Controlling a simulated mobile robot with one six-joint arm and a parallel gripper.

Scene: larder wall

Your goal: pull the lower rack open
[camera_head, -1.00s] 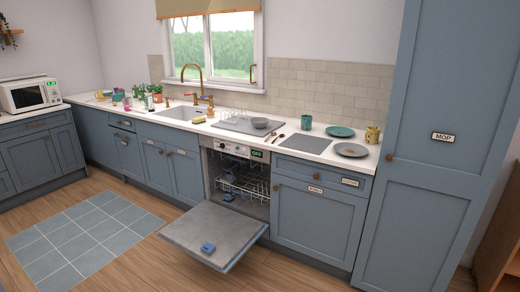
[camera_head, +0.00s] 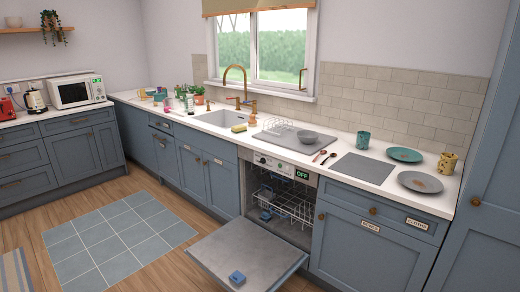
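The lower rack (camera_head: 293,208) is a pale wire rack inside the open dishwasher, with a blue part (camera_head: 266,215) at its left front. It appears to sit inside the cavity, behind the lowered door (camera_head: 238,252). The door lies open, out over the floor, with a blue tab (camera_head: 237,278) on its inner face. The control panel (camera_head: 278,164) above the cavity has a display reading OFF. Another blue part (camera_head: 267,192) shows higher in the cavity. My gripper is not in view.
A tiled blue-grey mat (camera_head: 115,237) lies on the wooden floor left of the door. The floor there is clear.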

